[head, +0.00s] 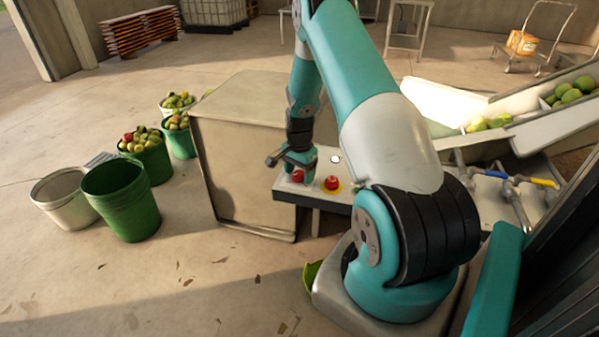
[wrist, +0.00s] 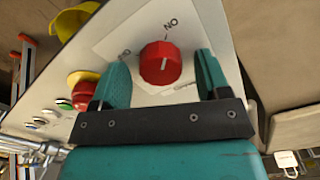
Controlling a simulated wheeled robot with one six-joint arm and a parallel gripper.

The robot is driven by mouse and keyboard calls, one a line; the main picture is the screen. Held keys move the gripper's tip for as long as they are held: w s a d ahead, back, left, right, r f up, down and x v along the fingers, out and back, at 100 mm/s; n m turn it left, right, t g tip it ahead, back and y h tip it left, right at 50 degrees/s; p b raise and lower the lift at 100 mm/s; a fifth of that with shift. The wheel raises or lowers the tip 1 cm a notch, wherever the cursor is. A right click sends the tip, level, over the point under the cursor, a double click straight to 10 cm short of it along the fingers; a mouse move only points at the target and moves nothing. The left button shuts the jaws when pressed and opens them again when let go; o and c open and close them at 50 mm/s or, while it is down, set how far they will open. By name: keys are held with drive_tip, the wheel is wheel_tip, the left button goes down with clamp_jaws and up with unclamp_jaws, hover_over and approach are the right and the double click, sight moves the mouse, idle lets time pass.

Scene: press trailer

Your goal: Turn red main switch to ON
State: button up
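The red main switch (wrist: 160,64) is a round ribbed knob on a white plate in the wrist view. A short pale mark shows on its face. An ON label (wrist: 171,24) sits above it and a second, partly hidden label (wrist: 124,53) sits to its upper left. My gripper (wrist: 163,76) is open, with one teal finger on each side of the knob and a gap visible on both sides. In the head view my gripper (head: 299,163) is low over the control panel (head: 312,199), and the red switch (head: 298,176) shows partly beneath it.
A red mushroom button (head: 332,183) on a yellow base is close to the switch. Several small buttons (wrist: 45,113) line the panel beyond it. A large box-like cabinet (head: 240,150) stands left of the panel. Green buckets (head: 130,205) stand on the floor farther left.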

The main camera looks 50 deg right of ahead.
sight(300, 173)
wheel_tip(300, 173, up, 17)
drive_tip(key=b, duration=0.1)
drive_tip(key=shift+r, duration=0.2)
idle(0.3)
idle(0.4)
drive_tip(key=s+a+r+n+y, duration=0.1)
drive_tip(key=a+r+n, duration=0.25)
drive_tip(key=a, duration=0.55)
drive_tip(key=s+a+r+n+t, duration=0.1)
drive_tip(key=a+r+n, duration=0.3)
drive_tip(key=a, duration=0.5)
drive_tip(key=s+a+r+n+y, duration=0.1)
drive_tip(key=a+r+n, duration=0.1)
drive_tip(key=a+n, duration=0.5)
drive_tip(key=s+a+r+n+g+y, duration=0.1)
drive_tip(key=s+a+r+n+y, duration=0.1)
drive_tip(key=s+a+n, duration=0.9)
drive_tip(key=s+a, duration=0.6)
drive_tip(key=shift+s+r, duration=0.15)
drive_tip(key=shift+s, duration=0.1)
